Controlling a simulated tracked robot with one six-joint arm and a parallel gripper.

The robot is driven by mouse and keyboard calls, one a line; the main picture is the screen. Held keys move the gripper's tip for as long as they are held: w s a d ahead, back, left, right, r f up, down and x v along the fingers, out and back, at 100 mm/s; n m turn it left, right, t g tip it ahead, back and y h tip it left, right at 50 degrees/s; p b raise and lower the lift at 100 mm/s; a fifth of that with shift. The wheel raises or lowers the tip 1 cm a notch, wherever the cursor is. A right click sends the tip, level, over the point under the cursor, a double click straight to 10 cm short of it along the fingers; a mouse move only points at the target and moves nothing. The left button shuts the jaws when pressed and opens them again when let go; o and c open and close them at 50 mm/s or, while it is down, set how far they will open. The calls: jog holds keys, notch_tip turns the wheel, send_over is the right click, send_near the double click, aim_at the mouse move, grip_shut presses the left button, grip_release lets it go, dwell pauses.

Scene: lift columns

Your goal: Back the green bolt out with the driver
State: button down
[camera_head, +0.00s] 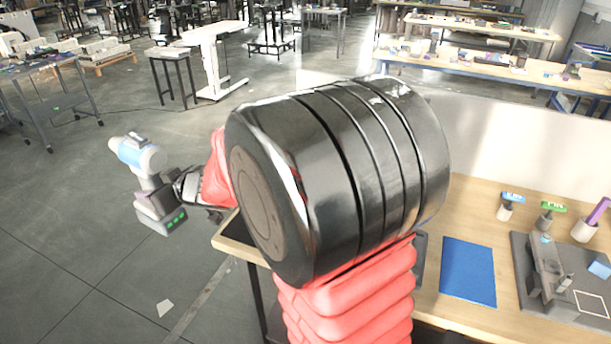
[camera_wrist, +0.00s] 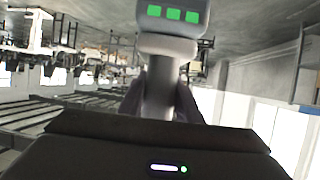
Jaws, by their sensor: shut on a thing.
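My gripper (camera_head: 182,188) is shut on the handle of a cordless driver (camera_head: 140,155) in the head view. The driver is white with a pale blue band and a dark battery base with green lights. It is held out over the floor, left of the workbench. The wrist view shows the driver's handle and base (camera_wrist: 172,22) between the dark fingers of my gripper (camera_wrist: 158,100). On the workbench at the right, a green-topped piece (camera_head: 552,207) stands in a small cup. I cannot tell whether it is the green bolt; no other green bolt shows clearly.
A workbench (camera_head: 463,205) fills the right side, with a blue mat (camera_head: 467,272) and a grey fixture plate (camera_head: 530,290) carrying a block. A blue-topped piece (camera_head: 512,198) and a purple-handled tool (camera_head: 598,210) stand behind. My arm hides the bench's middle. Open floor lies left.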

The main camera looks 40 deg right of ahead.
jog(key=shift+a+r, duration=0.1)
jog(key=shift+a, duration=0.25)
jog(key=shift+d, duration=0.15)
jog(key=s+d+f+m+g+h, duration=0.1)
jog(key=s+d+m+g+h, duration=0.45)
jog(key=d, duration=0.85)
jog(key=w+d+m+g+h, duration=0.1)
jog(key=d+m+g+h, duration=0.3)
jog(key=d+m, duration=0.75)
jog(key=s+d+f+m+g+y, duration=0.25)
jog(key=s+d+m+y, duration=0.25)
jog(key=s+d+m, duration=0.7)
jog(key=s+a+r+m+t+y, duration=0.2)
jog(key=s+a+r+m+t, duration=0.1)
jog(key=s+a+r+m, duration=0.1)
jog(key=shift+s+a+m, duration=0.45)
jog(key=shift+s+m, duration=0.45)
jog(key=shift+s, duration=0.2)
jog(key=shift+f, duration=0.1)
